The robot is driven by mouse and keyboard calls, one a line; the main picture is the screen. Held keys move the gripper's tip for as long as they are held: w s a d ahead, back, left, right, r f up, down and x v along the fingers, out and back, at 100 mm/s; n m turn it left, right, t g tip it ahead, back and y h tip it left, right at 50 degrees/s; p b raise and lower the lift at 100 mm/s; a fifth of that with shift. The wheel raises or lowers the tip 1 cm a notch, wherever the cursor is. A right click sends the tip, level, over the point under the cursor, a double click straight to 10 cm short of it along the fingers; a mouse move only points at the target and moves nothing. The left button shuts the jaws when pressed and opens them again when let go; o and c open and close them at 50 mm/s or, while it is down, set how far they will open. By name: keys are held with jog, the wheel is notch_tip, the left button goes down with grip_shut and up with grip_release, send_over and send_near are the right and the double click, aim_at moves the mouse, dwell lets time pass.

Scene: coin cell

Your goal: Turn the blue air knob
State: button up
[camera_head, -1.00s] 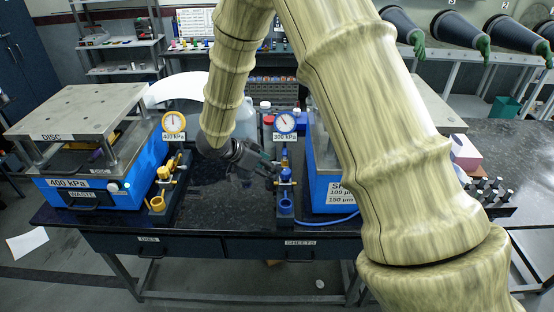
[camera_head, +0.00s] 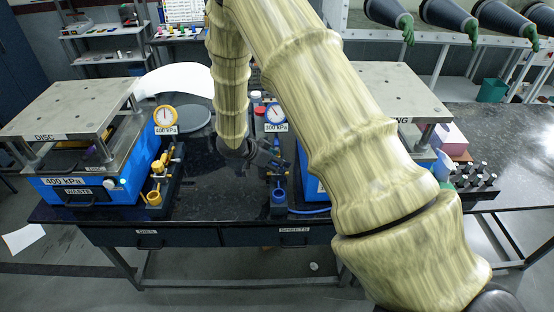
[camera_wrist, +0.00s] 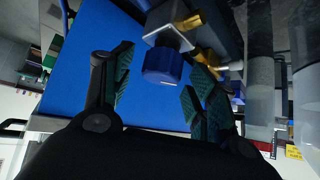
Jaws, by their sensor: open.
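The blue knob (camera_wrist: 162,66) is a ribbed cap on a grey square plate with brass fittings, in the upper middle of the wrist view. My gripper (camera_wrist: 160,72) is open, with one teal-padded finger on each side of the knob. Gaps show on both sides, and I cannot tell any contact. In the head view my gripper (camera_head: 281,165) is at the blue-marked air stand below the 300 kPa gauge (camera_head: 277,115). It hides most of the knob there.
A blue cup (camera_head: 278,198) stands at the front of that stand. A yellow-marked stand (camera_head: 160,178) with a 400 kPa gauge (camera_head: 165,118) is at left beside the blue DISC press (camera_head: 85,190). Black bench top (camera_head: 222,190) lies clear between the stands.

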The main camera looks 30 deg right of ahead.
jog(key=shift+d+f, duration=0.25)
jog(key=shift+f, duration=0.05)
jog(key=c, duration=1)
jog(key=shift+m+g, duration=0.3)
